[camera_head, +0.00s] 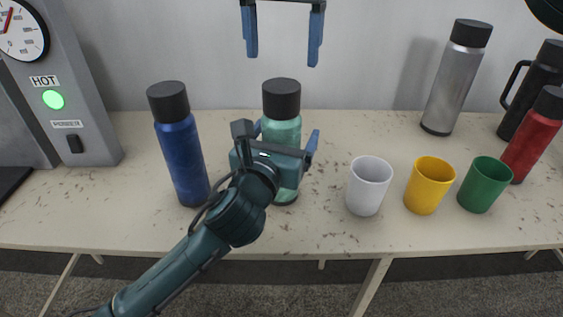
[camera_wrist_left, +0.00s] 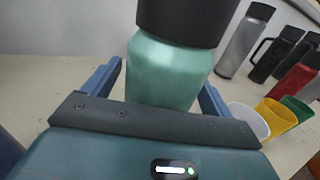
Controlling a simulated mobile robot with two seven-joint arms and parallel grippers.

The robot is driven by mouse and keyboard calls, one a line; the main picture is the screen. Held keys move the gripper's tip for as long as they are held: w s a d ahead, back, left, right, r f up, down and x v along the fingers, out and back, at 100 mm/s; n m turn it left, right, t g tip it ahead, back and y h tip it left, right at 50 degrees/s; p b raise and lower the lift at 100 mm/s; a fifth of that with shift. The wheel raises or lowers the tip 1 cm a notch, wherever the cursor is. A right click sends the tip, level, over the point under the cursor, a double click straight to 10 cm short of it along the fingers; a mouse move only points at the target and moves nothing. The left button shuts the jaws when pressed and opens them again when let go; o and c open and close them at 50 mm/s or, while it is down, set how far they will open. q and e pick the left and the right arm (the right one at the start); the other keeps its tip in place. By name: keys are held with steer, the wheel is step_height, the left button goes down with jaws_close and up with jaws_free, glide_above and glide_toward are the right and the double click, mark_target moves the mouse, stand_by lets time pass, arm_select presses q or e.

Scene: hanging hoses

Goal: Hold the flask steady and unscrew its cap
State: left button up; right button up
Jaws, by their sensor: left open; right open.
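The flask (camera_head: 288,131) is mint green and stands upright on the table, with a black cap (camera_head: 281,99) on top. My left gripper (camera_head: 285,134) is open around the flask's body below the cap. In the left wrist view, the flask (camera_wrist_left: 168,70) stands between its two blue fingers (camera_wrist_left: 161,76), and the black cap (camera_wrist_left: 187,20) is above. I see a gap on the left finger's side there; contact on the right is unclear. My right gripper (camera_head: 283,60) is open and empty, its fingers pointing down above the cap. My left arm hides part of the flask's lower body.
A blue bottle (camera_head: 181,158) stands close left of the flask. White (camera_head: 368,190), yellow (camera_head: 429,188) and green (camera_head: 482,187) cups stand to the right. Silver (camera_head: 452,85), black (camera_head: 529,95) and red (camera_head: 533,138) bottles stand farther right. A grey machine (camera_head: 85,95) is at the left.

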arm_select(q)
steer(key=shift+w+d, duration=0.15)
steer(key=shift+w, duration=0.25)
